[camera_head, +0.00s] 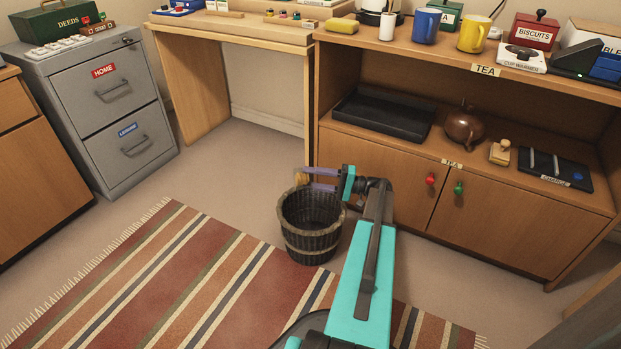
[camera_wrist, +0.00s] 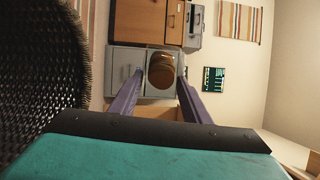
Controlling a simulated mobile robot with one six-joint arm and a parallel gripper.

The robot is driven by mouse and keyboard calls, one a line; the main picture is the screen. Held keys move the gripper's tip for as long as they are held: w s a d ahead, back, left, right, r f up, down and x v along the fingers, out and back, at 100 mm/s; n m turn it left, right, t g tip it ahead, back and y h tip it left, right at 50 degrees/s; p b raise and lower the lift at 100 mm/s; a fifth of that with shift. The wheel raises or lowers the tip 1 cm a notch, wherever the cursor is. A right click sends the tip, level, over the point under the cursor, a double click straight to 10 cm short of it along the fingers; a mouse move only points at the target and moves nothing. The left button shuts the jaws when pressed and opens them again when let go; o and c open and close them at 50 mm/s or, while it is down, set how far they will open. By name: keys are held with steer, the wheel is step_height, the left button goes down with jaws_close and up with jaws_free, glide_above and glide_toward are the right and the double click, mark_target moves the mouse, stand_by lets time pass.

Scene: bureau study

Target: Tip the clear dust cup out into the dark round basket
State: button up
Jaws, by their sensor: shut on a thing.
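My gripper (camera_head: 322,179) is shut on the clear dust cup (camera_head: 301,178), which sits between the purple fingertips. In the wrist view the cup (camera_wrist: 161,70) shows as a pale, clear-edged shape with a brown round mass in it, between the two fingers (camera_wrist: 158,92). The dark round basket (camera_head: 311,238) stands upright on the floor below, with its open top up. The cup is above the basket's far rim in the head view. The basket's dark wall (camera_wrist: 45,75) fills the left of the wrist view. I cannot tell the cup's exact tilt.
The wooden tea cabinet (camera_head: 380,185) stands just behind the basket. A striped rug (camera_head: 185,275) lies on the floor to the left and in front. A grey filing cabinet (camera_head: 105,110) stands at the far left. Bare floor lies between it and the basket.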

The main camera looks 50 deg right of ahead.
mark_target(307, 186)
steer(key=shift+m+t+y+p, duration=0.8)
steer(key=shift+m+t, duration=0.1)
steer(key=shift+t, duration=0.6)
steer(key=shift+r, duration=0.1)
stand_by(2.1)
steer(key=shift+w+f+g+h, duration=0.15)
steer(key=shift+f+g+h, duration=0.15)
steer(key=shift+f+h, duration=0.1)
steer(key=shift+w+a+f+n+g+h, duration=0.15)
steer(key=shift+a+f+n+g, duration=0.2)
steer(key=shift+f, duration=0.2)
steer(key=shift+w+a+f+n+g+h, duration=0.15)
steer(key=shift+a+f+n+g, duration=0.15)
steer(key=shift+f, duration=0.25)
steer(key=shift+a+f+g, duration=0.15)
steer(key=shift+f+g, duration=0.05)
steer(key=shift+g, duration=0.25)
steer(key=shift+s+d+r+n+g+h+p, duration=0.2)
steer(key=shift+s+r+n+g+h+p, duration=0.1)
steer(key=shift+n+g+p, duration=0.15)
steer(key=shift+s+d+r+n+g+h, duration=0.15)
steer(key=shift+d+r+g+h, duration=0.15)
steer(key=shift+r, duration=0.4)
steer(key=shift+d+r+n+g+h, duration=0.15)
steer(key=shift+d+r+g+h, duration=0.15)
steer(key=shift+r, duration=0.35)
